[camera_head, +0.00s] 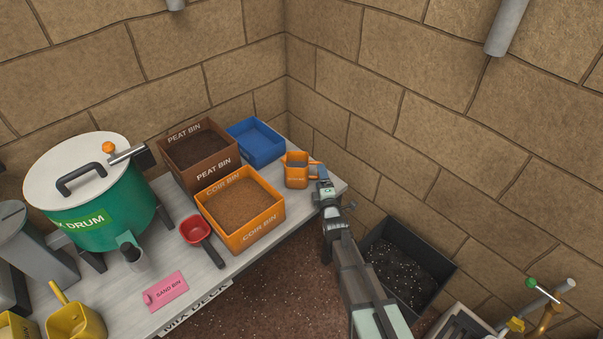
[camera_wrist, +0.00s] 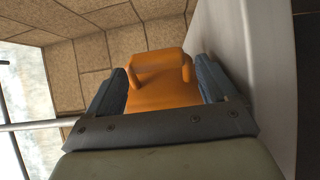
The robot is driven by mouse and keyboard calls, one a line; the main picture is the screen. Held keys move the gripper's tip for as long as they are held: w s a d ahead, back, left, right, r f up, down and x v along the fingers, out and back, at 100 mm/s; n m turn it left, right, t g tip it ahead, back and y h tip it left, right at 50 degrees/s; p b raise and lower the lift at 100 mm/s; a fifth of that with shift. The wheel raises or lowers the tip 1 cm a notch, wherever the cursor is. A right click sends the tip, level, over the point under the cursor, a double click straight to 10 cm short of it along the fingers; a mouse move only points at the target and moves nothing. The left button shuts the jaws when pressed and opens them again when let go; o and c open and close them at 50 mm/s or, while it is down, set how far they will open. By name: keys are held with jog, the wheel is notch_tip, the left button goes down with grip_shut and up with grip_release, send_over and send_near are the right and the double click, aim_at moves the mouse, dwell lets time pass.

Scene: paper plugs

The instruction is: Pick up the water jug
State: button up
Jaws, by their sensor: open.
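An orange jug (camera_head: 296,172), with no readable label, stands upright on the right end of the mix deck (camera_head: 190,283); I take it as the water jug. It also shows in the wrist view (camera_wrist: 160,90), with its handle loop facing up in that picture. My gripper (camera_head: 316,172) reaches the jug from its right side. In the wrist view my gripper (camera_wrist: 158,82) is open, with one blue-grey finger on each side of the jug. I cannot tell whether either finger touches it.
A coir bin (camera_head: 262,228), a peat bin (camera_head: 176,172) and a blue bin (camera_head: 254,150) stand left of the jug. A dark bin (camera_head: 440,262) sits below, right of the deck.

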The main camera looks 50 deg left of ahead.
jog(key=shift+w+x, duration=0.2)
jog(key=shift+x, duration=2.9)
jog(key=shift+d+r, duration=0.15)
jog(key=c, duration=0.8)
jog(key=shift+r, duration=0.1)
